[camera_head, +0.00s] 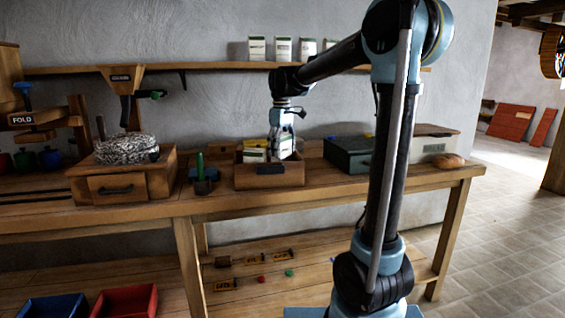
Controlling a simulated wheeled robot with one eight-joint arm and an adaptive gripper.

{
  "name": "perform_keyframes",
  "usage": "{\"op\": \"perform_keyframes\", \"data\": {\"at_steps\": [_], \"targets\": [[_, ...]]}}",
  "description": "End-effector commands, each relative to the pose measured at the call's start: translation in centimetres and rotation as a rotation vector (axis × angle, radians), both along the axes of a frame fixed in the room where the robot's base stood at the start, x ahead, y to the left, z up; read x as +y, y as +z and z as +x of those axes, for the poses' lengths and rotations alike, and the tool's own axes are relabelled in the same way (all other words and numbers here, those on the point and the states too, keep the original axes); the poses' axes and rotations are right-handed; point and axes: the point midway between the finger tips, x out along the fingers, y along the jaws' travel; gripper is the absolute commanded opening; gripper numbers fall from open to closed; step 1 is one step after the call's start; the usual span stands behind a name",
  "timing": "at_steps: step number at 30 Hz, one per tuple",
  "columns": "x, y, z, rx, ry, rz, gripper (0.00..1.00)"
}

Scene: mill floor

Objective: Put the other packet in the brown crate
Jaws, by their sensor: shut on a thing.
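The brown crate (270,180) is an open wooden box with a dark front handle, standing on the workbench near the middle of the view. A white packet with a yellow-green band (254,152) stands in its left part. My gripper (281,146) points down over the right part of the crate, shut on another white and green packet (287,150). The lower end of the held packet is hidden by the crate's front wall, so I cannot tell whether it touches the crate floor.
Several white and green packets (282,48) stand on the wall shelf (215,66). A small green-handled stand (202,178) is left of the crate. A wooden drawer unit (122,183) stands further left.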

Motion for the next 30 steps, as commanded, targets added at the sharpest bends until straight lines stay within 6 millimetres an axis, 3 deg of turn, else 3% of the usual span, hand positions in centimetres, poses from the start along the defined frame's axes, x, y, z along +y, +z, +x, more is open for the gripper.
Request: {"op": "perform_keyframes", "data": {"at_steps": [12,24,25,26,30], "targets": [[0.0,-4.3,0.0,0.000,0.000,0.000,0.29],[-0.1,-4.7,0.0,0.000,-0.002,0.000,0.29],[-0.1,-4.7,0.1,0.000,-0.002,0.000,0.71],[-0.1,-4.7,0.1,0.000,-0.002,0.000,0.75],[-0.1,-4.7,0.1,0.000,-0.002,0.000,0.75]]}}
